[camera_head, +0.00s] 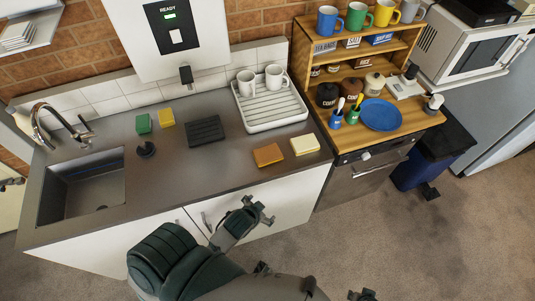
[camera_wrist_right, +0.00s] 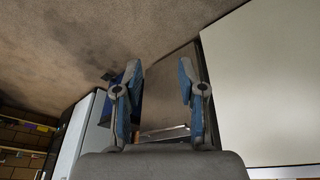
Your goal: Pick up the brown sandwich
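The brown sandwich (camera_head: 268,155) lies flat on the grey counter near its front edge. A paler, cream sandwich (camera_head: 305,145) lies just right of it, apart from it. My left gripper (camera_head: 260,209) is in front of the counter, nearer the camera than the brown sandwich and apart from it. Its fingers look spread and empty. My right gripper (camera_wrist_right: 160,72) is open in the right wrist view, with nothing between its blue fingers. In the head view only parts of the right arm show at the bottom edge. Neither sandwich shows in the wrist view.
A white drying rack (camera_head: 270,108) with two mugs stands behind the sandwiches. A black ridged mat (camera_head: 205,132), sponges and a sink (camera_head: 82,187) are to the left. A wooden shelf unit with a blue plate (camera_head: 381,115) stands right. Counter in front of the mat is clear.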

